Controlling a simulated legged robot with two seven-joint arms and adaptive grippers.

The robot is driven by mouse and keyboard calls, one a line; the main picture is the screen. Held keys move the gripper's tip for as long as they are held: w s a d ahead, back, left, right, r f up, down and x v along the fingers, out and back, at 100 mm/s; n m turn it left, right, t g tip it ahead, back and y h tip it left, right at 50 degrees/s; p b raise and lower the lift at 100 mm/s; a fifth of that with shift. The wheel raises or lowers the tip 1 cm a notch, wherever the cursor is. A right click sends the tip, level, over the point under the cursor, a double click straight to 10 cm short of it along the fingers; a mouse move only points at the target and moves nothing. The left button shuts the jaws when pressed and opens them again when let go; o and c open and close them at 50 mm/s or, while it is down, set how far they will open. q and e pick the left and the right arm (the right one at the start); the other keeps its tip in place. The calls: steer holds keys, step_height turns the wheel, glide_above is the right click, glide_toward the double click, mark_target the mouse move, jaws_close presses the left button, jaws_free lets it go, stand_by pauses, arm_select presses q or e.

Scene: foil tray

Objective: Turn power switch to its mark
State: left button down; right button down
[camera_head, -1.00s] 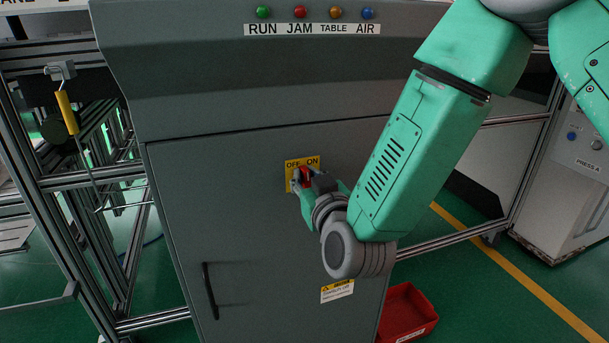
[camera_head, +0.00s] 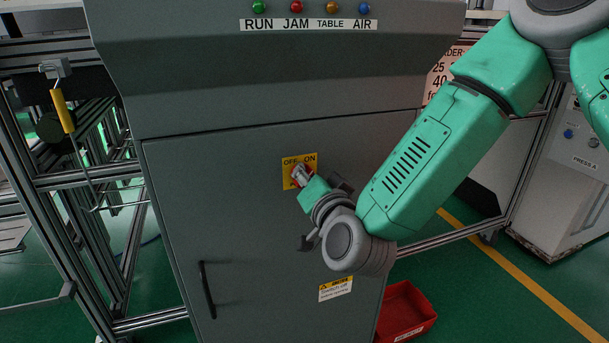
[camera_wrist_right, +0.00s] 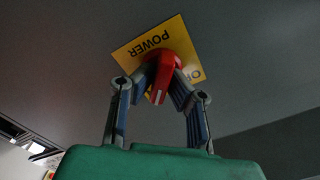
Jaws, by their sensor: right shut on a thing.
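The power switch has a red knob (camera_wrist_right: 160,78) on a yellow plate (camera_head: 288,172) marked OFF and ON, set in the grey cabinet door. In the right wrist view the plate (camera_wrist_right: 130,56) also reads POWER, and a white line runs along the red knob. My right gripper (camera_wrist_right: 160,88) has its two fingers on either side of the knob and is shut on it. In the head view the right gripper (camera_head: 301,175) covers most of the knob, so its exact pointing is hard to read there. My left gripper is not in view.
The grey cabinet (camera_head: 220,230) has a black handle (camera_head: 207,290) at lower left and a warning label (camera_head: 336,289) below my wrist. A red bin (camera_head: 406,312) sits on the floor at right. A metal frame (camera_head: 75,180) stands at left.

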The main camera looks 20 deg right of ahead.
steer(key=shift+s+f+m, duration=0.1)
steer(key=shift+f+m, duration=0.2)
steer(key=shift+m, duration=0.2)
steer(key=c, duration=1.6)
jaws_free()
steer(key=shift+r, duration=0.1)
steer(key=s, duration=0.7)
steer(key=shift+s+d, duration=0.1)
steer(key=shift+d, duration=0.1)
